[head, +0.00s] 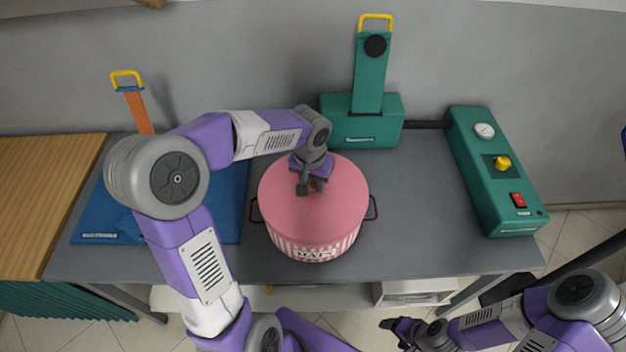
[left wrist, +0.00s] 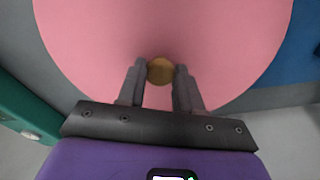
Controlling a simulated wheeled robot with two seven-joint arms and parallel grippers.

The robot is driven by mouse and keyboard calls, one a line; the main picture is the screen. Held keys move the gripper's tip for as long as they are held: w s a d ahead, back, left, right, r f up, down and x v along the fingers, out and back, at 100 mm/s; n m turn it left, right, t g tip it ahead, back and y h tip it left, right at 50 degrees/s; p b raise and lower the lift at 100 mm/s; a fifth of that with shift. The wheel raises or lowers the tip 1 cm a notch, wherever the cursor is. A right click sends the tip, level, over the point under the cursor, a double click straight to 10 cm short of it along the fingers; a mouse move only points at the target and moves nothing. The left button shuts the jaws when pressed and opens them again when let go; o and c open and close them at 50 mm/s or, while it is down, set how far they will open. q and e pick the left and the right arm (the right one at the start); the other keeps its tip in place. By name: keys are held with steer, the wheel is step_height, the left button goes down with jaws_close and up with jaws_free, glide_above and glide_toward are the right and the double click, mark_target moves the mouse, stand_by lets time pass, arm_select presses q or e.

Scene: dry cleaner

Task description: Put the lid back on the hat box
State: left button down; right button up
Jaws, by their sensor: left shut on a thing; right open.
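The hat box (head: 312,248) is round with pink and white stripes, dark lettering and dark side handles. It stands on the grey table. Its pink lid (head: 330,215) lies over the box top, roughly level and lined up with it; whether it is fully seated I cannot tell. My left gripper (head: 308,189) is above the middle of the lid, shut on its round gold-brown knob. The left wrist view shows the knob (left wrist: 160,70) between the two fingertips, with the lid (left wrist: 100,40) around it. My right gripper (head: 405,330) is open and empty, low at the front right, away from the box.
A blue board (head: 105,215) lies on the table (head: 425,210) left of the box. A green device (head: 362,122) stands behind, and a green control unit (head: 490,170) with gauge, yellow knob and red switch stands right. A wooden counter (head: 50,190) adjoins at left.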

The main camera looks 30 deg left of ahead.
arm_select(q)
steer(key=shift+f, duration=0.1)
stand_by(0.6)
steer(key=shift+c, duration=0.9)
jaws_free()
steer(key=shift+r+p, duration=2.75)
steer(key=shift+r, duration=0.75)
jaws_close()
